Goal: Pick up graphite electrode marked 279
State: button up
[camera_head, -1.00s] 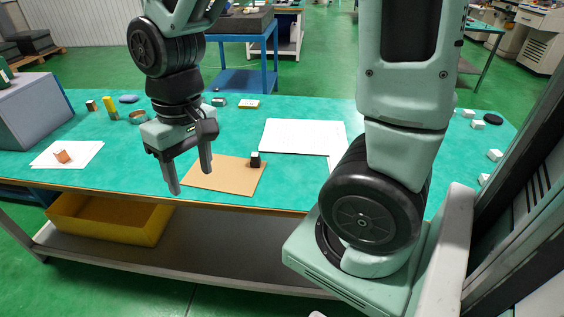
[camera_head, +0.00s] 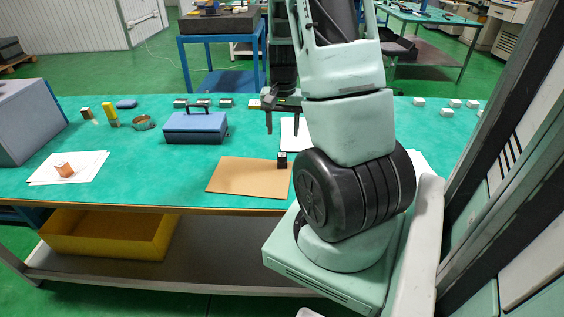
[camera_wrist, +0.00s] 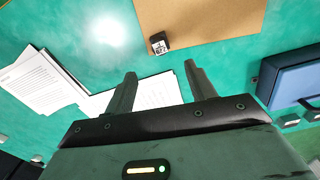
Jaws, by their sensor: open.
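A small black block (camera_head: 282,160), which may be the graphite electrode, stands at the right edge of a tan board (camera_head: 247,178) on the green table. In the wrist view, the block (camera_wrist: 160,43) has a pale marked face that is too small to read, and it sits at the edge of the board (camera_wrist: 215,15). My gripper (camera_head: 283,124) is open above the table, beyond the block in the head view. In the wrist view, my gripper (camera_wrist: 160,70) has its fingers apart and empty, with the block ahead of the gap between the fingertips.
A blue case (camera_head: 196,128) with a handle stands left of my gripper. A copper-coloured block (camera_head: 64,170) lies on white paper at the left. Several pale blocks (camera_head: 447,112) are at the right. White sheets (camera_wrist: 150,92) lie beneath my fingers.

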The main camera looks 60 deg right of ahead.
aim_at(282, 155)
notch_tip(282, 155, down, 5)
jog(key=shift+s+a+f, duration=0.1)
jog(key=shift+a+f, duration=0.05)
jog(key=shift+f, duration=1.2)
jog(key=shift+a+f, duration=0.15)
jog(key=shift+f, duration=1.15)
jog(key=shift+c, duration=0.2)
jog(key=c, duration=1.1)
